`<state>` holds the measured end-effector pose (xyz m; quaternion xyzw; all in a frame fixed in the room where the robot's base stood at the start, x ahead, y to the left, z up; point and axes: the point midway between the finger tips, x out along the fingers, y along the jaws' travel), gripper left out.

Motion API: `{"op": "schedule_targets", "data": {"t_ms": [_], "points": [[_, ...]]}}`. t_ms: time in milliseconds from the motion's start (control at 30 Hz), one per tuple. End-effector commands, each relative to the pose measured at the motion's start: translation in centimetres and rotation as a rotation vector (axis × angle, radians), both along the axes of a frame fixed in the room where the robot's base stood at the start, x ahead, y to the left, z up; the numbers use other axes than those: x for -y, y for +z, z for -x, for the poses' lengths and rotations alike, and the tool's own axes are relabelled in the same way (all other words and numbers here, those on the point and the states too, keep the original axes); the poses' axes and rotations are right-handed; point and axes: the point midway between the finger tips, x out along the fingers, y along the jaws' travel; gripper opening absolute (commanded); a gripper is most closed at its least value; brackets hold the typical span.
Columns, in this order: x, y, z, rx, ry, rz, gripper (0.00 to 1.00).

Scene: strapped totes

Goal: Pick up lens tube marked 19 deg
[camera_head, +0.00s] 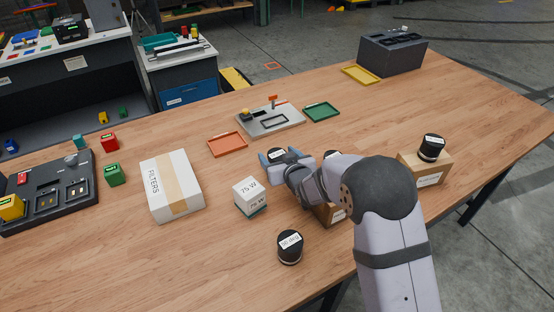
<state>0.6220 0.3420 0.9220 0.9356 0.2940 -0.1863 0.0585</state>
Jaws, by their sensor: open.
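Several black lens tubes with white labels show. One (289,249) stands alone near the front edge; its label ends in "deg", but the number is hard to read. Another (432,148) stands on a cardboard box at the right. A white label and dark top (277,153) show at my gripper (279,159), so a tube seems to stand at or between its blue fingers; contact cannot be told. A further dark top with a label shows partly behind my arm. I cannot read 19 on any label. My gripper is open, low over the middle of the table.
A white FILTERS box (171,186) and a 75 W box (250,195) stand left of my gripper. Orange (227,145) and green (321,113) trays flank a grey fixture (269,122). A cardboard box (426,168) is at right; another is partly under my arm.

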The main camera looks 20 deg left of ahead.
Motion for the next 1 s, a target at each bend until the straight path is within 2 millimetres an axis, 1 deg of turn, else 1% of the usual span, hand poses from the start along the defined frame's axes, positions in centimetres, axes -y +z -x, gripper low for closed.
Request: {"op": "schedule_targets", "data": {"t_ms": [133, 367, 800, 1000], "points": [[0.0, -0.8, 0.0, 0.0, 0.0, 0.0, 0.68], [-0.1, -0.9, -0.2, 0.0, 0.0, 0.0, 0.68], [-2.2, -2.4, -3.2, 0.0, 0.0, 0.0, 0.68], [-2.6, -2.7, -3.8, 0.001, 0.0, -0.001, 0.68]]}}
